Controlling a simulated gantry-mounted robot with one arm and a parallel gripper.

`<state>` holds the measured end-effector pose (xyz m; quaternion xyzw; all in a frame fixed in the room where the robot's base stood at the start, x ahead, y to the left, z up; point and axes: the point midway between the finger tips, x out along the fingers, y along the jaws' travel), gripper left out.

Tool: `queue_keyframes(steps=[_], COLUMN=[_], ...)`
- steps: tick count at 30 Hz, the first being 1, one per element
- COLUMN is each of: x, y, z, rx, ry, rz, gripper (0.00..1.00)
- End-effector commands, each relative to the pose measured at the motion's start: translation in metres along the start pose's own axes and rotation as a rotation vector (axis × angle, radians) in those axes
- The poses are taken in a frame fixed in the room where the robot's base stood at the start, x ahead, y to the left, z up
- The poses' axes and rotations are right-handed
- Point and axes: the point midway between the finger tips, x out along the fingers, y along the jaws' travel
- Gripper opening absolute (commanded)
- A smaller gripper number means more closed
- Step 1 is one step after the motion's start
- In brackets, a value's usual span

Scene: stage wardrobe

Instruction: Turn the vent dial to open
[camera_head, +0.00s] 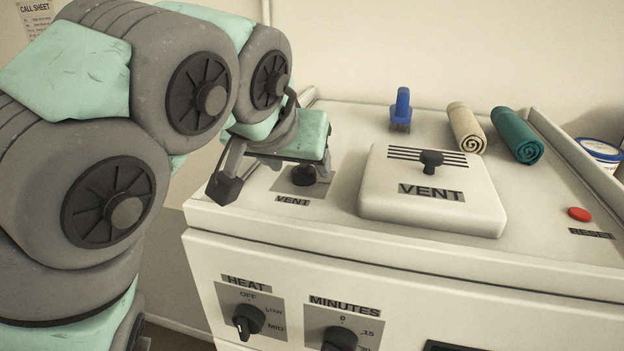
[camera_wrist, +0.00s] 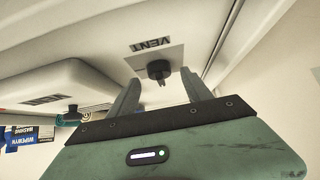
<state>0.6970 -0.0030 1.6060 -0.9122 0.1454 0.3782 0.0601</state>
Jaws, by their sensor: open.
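The vent dial (camera_head: 304,176) is a small black knob on a grey plate at the top left of the cream cabinet, beside a VENT label (camera_head: 293,201). In the wrist view the dial (camera_wrist: 159,70) shows beyond my two fingers, roughly between them. My gripper (camera_head: 275,182) is open, its fingers spread on either side of the dial in the head view, with nothing held. My gripper (camera_wrist: 162,79) in the wrist view also shows a clear gap between the fingers. No contact with the dial is visible. The dial's pointer setting is too small to tell.
A raised lid (camera_head: 430,205) marked VENT with a black knob stands right of the dial. A blue brush (camera_head: 401,110), a beige rolled towel (camera_head: 466,128) and a teal one (camera_head: 517,136) lie behind. A red button (camera_head: 579,214) is at right. HEAT (camera_head: 250,318) and MINUTES (camera_head: 340,339) dials are on the front.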

Motion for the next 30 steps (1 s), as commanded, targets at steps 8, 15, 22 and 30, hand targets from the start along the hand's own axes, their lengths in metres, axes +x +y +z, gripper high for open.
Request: queue_keyframes(steps=[8,15,22,30], x=[0.0128,0.0122,0.0122,0.0123], y=[-0.0063,-0.0069,-0.0070,-0.0070], z=[0.0078,0.0071,0.0072,0.0073], rx=[-0.006,-0.007,-0.007,-0.007], ry=[0.001,0.001,0.001,0.001], rz=[-0.007,-0.007,-0.007,-0.007], gripper=[0.58,0.58,0.41,0.19])
